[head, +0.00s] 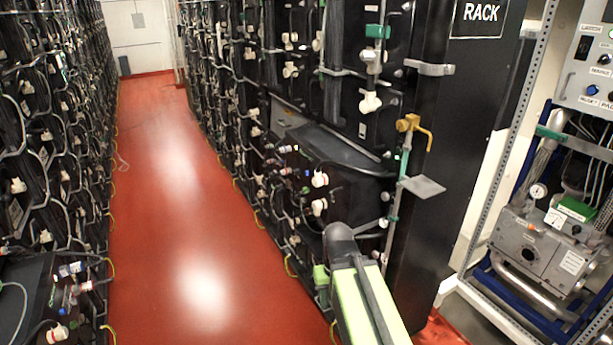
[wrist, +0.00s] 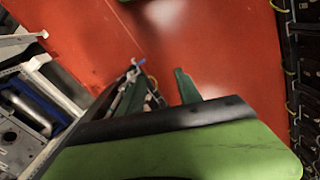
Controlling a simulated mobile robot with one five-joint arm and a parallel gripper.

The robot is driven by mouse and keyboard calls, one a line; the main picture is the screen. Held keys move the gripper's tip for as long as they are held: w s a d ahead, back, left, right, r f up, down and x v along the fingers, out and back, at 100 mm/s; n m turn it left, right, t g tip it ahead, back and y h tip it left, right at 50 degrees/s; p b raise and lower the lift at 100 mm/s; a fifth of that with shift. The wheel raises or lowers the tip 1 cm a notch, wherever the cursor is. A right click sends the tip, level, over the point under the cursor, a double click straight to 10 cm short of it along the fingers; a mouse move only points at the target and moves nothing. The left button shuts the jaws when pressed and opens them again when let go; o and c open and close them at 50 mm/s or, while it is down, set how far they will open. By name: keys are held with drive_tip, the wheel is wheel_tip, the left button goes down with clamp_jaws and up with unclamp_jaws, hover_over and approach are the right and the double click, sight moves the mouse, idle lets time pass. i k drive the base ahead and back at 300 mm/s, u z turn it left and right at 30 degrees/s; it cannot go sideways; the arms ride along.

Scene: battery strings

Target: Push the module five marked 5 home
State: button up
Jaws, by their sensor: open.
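In the head view, a black battery module (head: 335,152) stands out from the right-hand rack into the aisle, with white, red and blue connectors on its front. I can read no number on it, so I cannot tell whether it is marked 5. My green and grey arm (head: 367,300) is at the lower middle, in front of and below that module. The jaws do not show clearly there. In the wrist view, my gripper (wrist: 169,92) shows as dark green fingers, apart with nothing between them, above the red floor. No module front shows close to them.
Another black module (head: 28,295) stands out of the left rack (head: 40,150). The red aisle floor (head: 180,190) is clear between the racks. A yellow-handled valve (head: 412,128) and a grey plate (head: 422,187) stick out right of the module. A pump stand (head: 545,240) is at far right.

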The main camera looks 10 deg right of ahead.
sight(342, 194)
drive_tip(key=z, duration=0.4)
drive_tip(key=k, duration=0.1)
drive_tip(key=u, duration=3.05)
drive_tip(key=k, duration=0.9)
drive_tip(key=z, duration=0.9)
drive_tip(key=i, duration=1)
drive_tip(key=u, duration=0.15)
